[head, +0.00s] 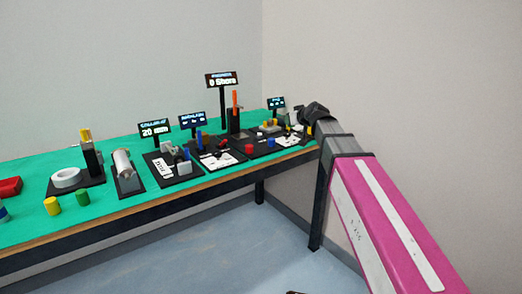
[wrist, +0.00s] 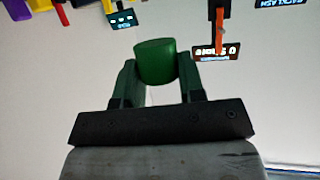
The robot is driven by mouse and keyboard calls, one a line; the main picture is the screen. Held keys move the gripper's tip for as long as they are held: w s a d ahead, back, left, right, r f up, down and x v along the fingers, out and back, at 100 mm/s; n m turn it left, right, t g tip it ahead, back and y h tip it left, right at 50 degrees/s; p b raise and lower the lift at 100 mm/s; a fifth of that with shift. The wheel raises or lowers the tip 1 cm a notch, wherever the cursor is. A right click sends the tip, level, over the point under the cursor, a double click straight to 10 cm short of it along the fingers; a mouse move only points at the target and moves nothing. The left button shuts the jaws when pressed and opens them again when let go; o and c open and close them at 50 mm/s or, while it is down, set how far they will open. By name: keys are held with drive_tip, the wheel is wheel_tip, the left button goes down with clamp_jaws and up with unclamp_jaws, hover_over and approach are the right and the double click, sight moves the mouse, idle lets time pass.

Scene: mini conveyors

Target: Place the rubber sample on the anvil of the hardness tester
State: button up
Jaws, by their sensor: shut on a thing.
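My gripper (wrist: 156,72) is shut on a green cylinder (wrist: 156,62), which looks like the rubber sample; its fingers are on both sides of it. The hardness tester (head: 236,120) stands at the back of the table, with a dark base, an orange upright part and a display (head: 222,80) reading "0 Shore". Its anvil is too small to make out. In the wrist view the tester's display (wrist: 215,51) and orange part (wrist: 220,22) appear upside down, right of the held cylinder and apart from it. In the head view my gripper is at the table's right end, its fingers unclear.
The green table (head: 115,150) carries several black-based instruments with displays (head: 155,130). A red cylinder (head: 249,149) is in front of the tester. A small device with a display (head: 276,103) stands near my gripper.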

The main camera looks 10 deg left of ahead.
drive_tip(key=s+a+n+g+y, duration=0.2)
drive_tip(key=s+a, duration=0.3)
drive_tip(key=a, duration=0.4)
drive_tip(key=s+a+n+g+y, duration=0.1)
drive_tip(key=s+a+n+g, duration=0.1)
drive_tip(key=s+a, duration=0.3)
drive_tip(key=a+f+n, duration=0.1)
drive_tip(key=a, duration=0.3)
drive_tip(key=shift+s+a+g+y, duration=0.15)
drive_tip(key=shift+a+g+y, duration=0.15)
drive_tip(key=shift+g+y, duration=0.1)
hover_over(262, 149)
wheel_tip(262, 149, down, 7)
drive_tip(key=shift+a+r, duration=0.15)
drive_tip(key=shift+f, duration=1.9)
drive_tip(key=shift+f, duration=0.15)
drive_tip(key=o, duration=1)
